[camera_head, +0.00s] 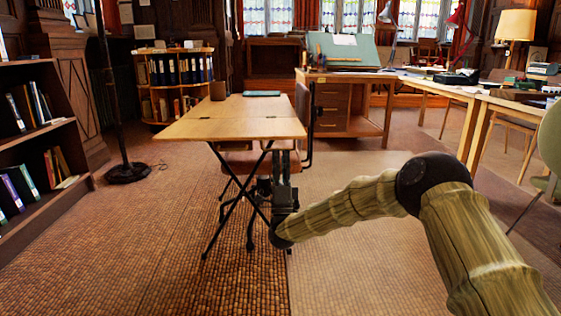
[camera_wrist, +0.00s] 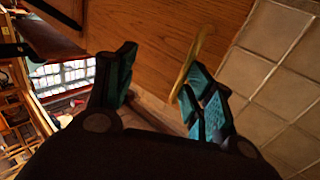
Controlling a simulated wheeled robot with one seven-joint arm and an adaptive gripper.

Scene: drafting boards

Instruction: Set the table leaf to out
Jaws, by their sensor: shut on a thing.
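The folding table (camera_head: 240,106) stands on thin crossed black legs in the head view. Its table leaf (camera_head: 215,130) is at the near end, past a hinge line, and looks roughly level with the rest of the top. My gripper (camera_head: 281,153) is just below the leaf's near edge, towards its right corner, fingers pointing up. In the wrist view my gripper (camera_wrist: 160,85) has its fingers apart around the leaf's wood (camera_wrist: 165,45), shut on the leaf. A narrow yellow strip (camera_wrist: 197,55) lies by the right finger. The exact contact is hard to see.
A dark cup (camera_head: 218,91) and a teal book (camera_head: 262,93) are on the table's far part. A chair (camera_head: 304,110) is close on the table's right. A bookcase (camera_head: 40,120) and a lamp stand (camera_head: 127,172) are on the left. The near floor is clear.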

